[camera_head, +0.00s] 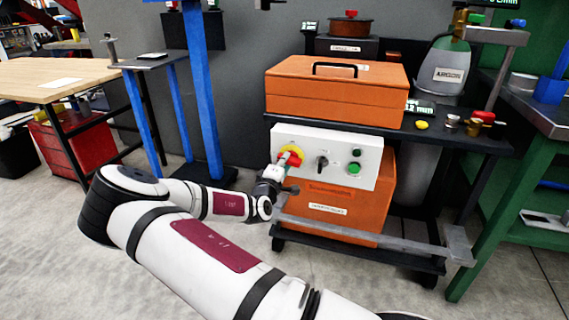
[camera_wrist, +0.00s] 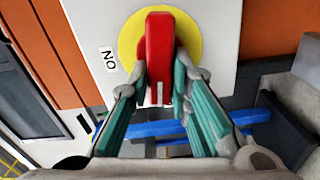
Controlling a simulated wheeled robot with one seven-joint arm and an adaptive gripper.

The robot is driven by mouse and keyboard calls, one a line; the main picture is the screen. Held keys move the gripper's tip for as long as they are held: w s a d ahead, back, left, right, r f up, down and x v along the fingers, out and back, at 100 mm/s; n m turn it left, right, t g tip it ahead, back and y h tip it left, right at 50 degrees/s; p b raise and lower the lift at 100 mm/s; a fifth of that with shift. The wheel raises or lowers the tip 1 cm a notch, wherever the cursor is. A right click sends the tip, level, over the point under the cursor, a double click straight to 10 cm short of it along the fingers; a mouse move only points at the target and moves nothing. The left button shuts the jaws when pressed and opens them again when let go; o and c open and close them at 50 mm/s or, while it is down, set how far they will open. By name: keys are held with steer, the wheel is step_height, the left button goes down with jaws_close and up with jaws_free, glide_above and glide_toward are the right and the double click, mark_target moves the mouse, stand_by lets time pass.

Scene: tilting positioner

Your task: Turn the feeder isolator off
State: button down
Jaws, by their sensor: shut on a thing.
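The feeder isolator is a red handle (camera_wrist: 159,40) on a round yellow plate (camera_wrist: 128,42), fixed to a white panel (camera_head: 315,140). In the wrist view the handle stands upright in the picture, and a turned "ON" label (camera_wrist: 108,60) is left of the plate. In the head view the yellow plate (camera_head: 298,151) is at the panel's left end, partly covered by my gripper (camera_head: 284,163). The teal-padded fingers of my gripper (camera_wrist: 160,80) are shut on the handle, one on each side of its lower part. They hide part of the handle.
A black knob (camera_head: 322,161) and a green button (camera_head: 354,169) are on the same panel, right of the isolator. An orange toolbox (camera_head: 335,88) stands above it on a dark cart. A grey rail (camera_head: 360,236) runs below. Blue posts (camera_head: 200,90) stand left.

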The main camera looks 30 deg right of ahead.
steer(key=shift+f+n, duration=0.2)
steer(key=shift+n, duration=0.7)
steer(key=c, duration=1.5)
jaws_free()
steer(key=v, duration=1.2)
